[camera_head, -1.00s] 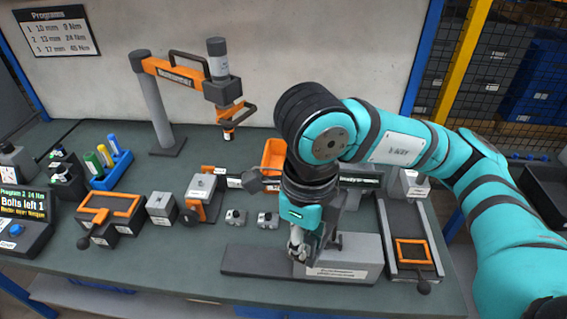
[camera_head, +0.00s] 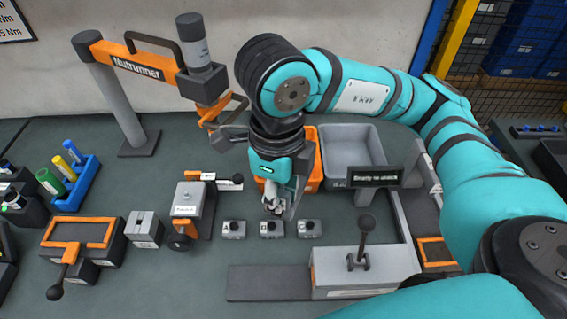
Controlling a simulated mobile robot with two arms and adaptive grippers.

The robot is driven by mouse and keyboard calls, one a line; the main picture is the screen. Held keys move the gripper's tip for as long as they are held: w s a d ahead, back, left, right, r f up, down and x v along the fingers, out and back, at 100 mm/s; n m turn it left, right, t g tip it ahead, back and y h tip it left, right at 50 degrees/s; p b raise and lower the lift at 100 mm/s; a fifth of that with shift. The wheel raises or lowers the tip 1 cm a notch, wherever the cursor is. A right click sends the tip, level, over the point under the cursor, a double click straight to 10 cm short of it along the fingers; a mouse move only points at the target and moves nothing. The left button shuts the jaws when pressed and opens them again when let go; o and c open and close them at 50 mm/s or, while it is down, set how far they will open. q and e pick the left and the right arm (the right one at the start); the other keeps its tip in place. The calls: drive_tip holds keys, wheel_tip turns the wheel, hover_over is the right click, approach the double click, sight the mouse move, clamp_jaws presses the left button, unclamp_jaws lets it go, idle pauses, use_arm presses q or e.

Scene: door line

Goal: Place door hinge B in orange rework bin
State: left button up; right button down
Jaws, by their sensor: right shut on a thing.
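My right gripper (camera_head: 273,207) points down above the bench, just behind a row of small grey blocks. It is shut on a small light-grey metal part at its fingertips, taken as door hinge B (camera_head: 271,197). The fingers hide most of the part, and no letter on it can be read. The orange rework bin (camera_head: 316,172) stands just behind and to the right of the gripper, and my right arm partly covers it. My left gripper is not in view.
Small grey blocks stand in a row, left (camera_head: 233,230), middle (camera_head: 271,230) and right (camera_head: 309,229). A grey bin (camera_head: 347,133) adjoins the orange one, with a black sign (camera_head: 376,177) in front. A nutrunner arm (camera_head: 150,66) overhangs at the left. A lever fixture (camera_head: 364,265) stands in front.

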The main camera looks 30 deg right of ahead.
sight(282, 218)
drive_tip(key=f+b, duration=0.1)
drive_tip(key=f, duration=0.1)
drive_tip(key=s+f+b, duration=0.1)
drive_tip(key=f+b, duration=0.1)
drive_tip(key=f, duration=0.1)
drive_tip(key=shift+f, duration=0.3)
wheel_tip(282, 218, down, 6)
drive_tip(key=b, duration=0.3)
drive_tip(key=w+d+f+t+h+p, duration=0.15)
drive_tip(key=w+d, duration=0.25)
drive_tip(key=w, duration=0.5)
drive_tip(key=w+d+f+t+p, duration=0.15)
drive_tip(key=w+d, duration=0.35)
drive_tip(key=w, duration=0.5)
drive_tip(key=x, duration=0.5)
drive_tip(key=shift+w+d+f, duration=0.15)
drive_tip(key=shift+w+f, duration=0.05)
drive_tip(key=shift+w, duration=0.05)
drive_tip(key=shift+w+d+r+g+y+p, duration=0.15)
drive_tip(key=shift+w+r+g+y+p, duration=0.15)
drive_tip(key=shift+g+p, duration=0.55)
drive_tip(key=shift+w+d+f+g+y+p, duration=0.1)
drive_tip(key=shift+w+g+y+p, duration=0.3)
drive_tip(key=shift+g+p, duration=0.35)
drive_tip(key=shift+s+f, duration=0.1)
drive_tip(key=shift+f, duration=0.7)
drive_tip(key=shift+s+f, duration=0.15)
drive_tip(key=shift+f, duration=0.6)
